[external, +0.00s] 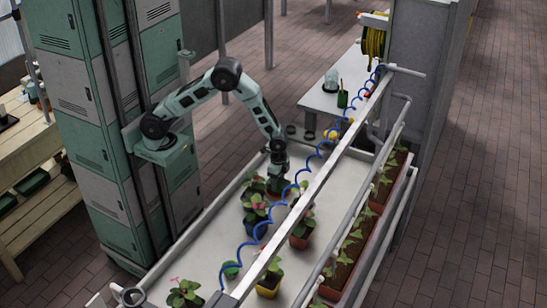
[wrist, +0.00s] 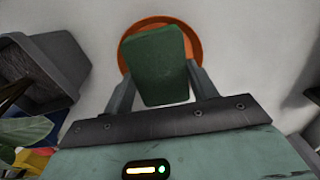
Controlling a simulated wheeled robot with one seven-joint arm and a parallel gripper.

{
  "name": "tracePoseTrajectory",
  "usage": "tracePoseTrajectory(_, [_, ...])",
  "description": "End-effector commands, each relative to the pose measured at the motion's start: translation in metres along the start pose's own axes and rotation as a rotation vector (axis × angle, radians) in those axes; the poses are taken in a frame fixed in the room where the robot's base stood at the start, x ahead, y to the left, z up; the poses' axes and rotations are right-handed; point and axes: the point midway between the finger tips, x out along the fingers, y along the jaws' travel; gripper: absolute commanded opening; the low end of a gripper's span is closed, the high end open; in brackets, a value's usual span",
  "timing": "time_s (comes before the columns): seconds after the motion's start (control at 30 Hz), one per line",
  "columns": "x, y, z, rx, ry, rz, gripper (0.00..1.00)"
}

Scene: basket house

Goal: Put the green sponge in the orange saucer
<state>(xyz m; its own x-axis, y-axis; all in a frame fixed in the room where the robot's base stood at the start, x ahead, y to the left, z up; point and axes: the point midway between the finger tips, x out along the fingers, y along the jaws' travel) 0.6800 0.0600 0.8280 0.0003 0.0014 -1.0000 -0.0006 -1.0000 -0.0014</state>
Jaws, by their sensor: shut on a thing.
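The green sponge (wrist: 159,62) is a dark green block held between the two fingers of my gripper (wrist: 162,84) in the wrist view. The orange saucer (wrist: 195,40) is round and lies on the pale surface behind the sponge. The sponge overlaps most of it in that view, with the orange rim showing at the top and sides. Whether the sponge touches the saucer I cannot tell. In the external view my gripper (external: 279,168) points down over the far part of the long pale tray bench.
A dark grey pot (wrist: 42,75) lies close on the left in the wrist view, with leaves below it. Several potted plants (external: 256,210) stand on the bench (external: 205,245). A rail (external: 310,190) with a coiled blue hose (external: 300,187) runs above the bench's right side.

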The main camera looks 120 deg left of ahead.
Motion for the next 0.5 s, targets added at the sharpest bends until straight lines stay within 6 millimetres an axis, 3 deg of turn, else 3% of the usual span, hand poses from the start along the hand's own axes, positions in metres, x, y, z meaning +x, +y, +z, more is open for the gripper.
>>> tracePoseTrajectory(0.03, [0.0023,-0.0001,0.0,0.0,0.0,0.0,0.37])
tracePoseTrajectory(0.07, [0.0016,-0.0001,-0.0001,0.0,0.0,0.0,0.63])
tracePoseTrajectory(0.1, [0.0011,-0.0001,-0.0002,0.0,0.0,0.0,0.74])
tracePoseTrajectory(0.13, [0.0011,-0.0001,-0.0001,0.0,0.0,0.0,0.79])
tracePoseTrajectory(0.5, [-0.0063,-0.0001,-0.0002,0.0,0.0,0.0,0.79])
